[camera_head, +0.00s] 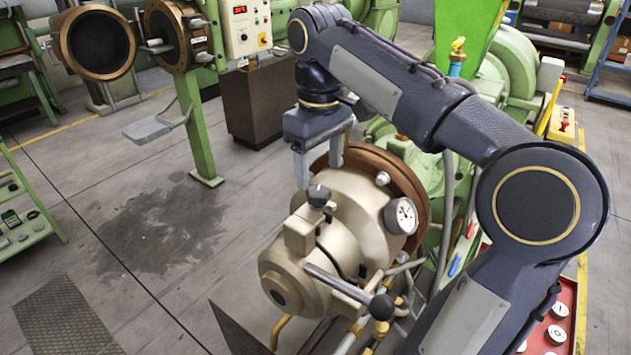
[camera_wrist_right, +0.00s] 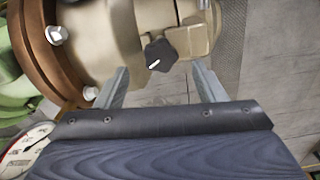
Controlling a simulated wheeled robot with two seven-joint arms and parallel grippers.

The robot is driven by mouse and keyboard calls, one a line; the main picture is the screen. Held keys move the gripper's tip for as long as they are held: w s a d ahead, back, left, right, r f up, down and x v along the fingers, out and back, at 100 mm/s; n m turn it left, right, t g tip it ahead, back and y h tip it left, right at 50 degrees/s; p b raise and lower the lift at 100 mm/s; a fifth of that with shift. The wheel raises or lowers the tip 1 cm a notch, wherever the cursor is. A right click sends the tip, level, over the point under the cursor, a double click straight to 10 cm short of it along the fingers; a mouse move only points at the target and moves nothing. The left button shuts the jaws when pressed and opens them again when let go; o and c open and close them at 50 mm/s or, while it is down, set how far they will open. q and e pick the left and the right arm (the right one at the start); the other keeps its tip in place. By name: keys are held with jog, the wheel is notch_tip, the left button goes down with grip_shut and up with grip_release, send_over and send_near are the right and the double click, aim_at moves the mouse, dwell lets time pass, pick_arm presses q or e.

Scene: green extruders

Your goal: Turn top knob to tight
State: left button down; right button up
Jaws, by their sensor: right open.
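The top knob (camera_head: 319,196) is a small dark lobed knob on top of the beige extruder head (camera_head: 345,215). In the right wrist view the knob (camera_wrist_right: 159,55) shows a short white mark on its face. My right gripper (camera_head: 318,172) is above the knob with its fingers pointing down. In the right wrist view its two fingers (camera_wrist_right: 157,78) are wide apart, one to each side of the knob, with gaps between. It is open and empty, and no contact with the knob shows. My left gripper is not in view.
A round pressure gauge (camera_head: 401,216) sits on the right of the head. A lever with a black ball (camera_head: 382,307) sticks out at the front. A brown flange (camera_head: 414,190) rings the head's back. Open floor (camera_head: 180,235) lies to the left.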

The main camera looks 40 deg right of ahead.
aim_at(318, 191)
jog(key=shift+f, duration=2.25)
jog(key=shift+w, duration=0.1)
jog(key=c, duration=1)
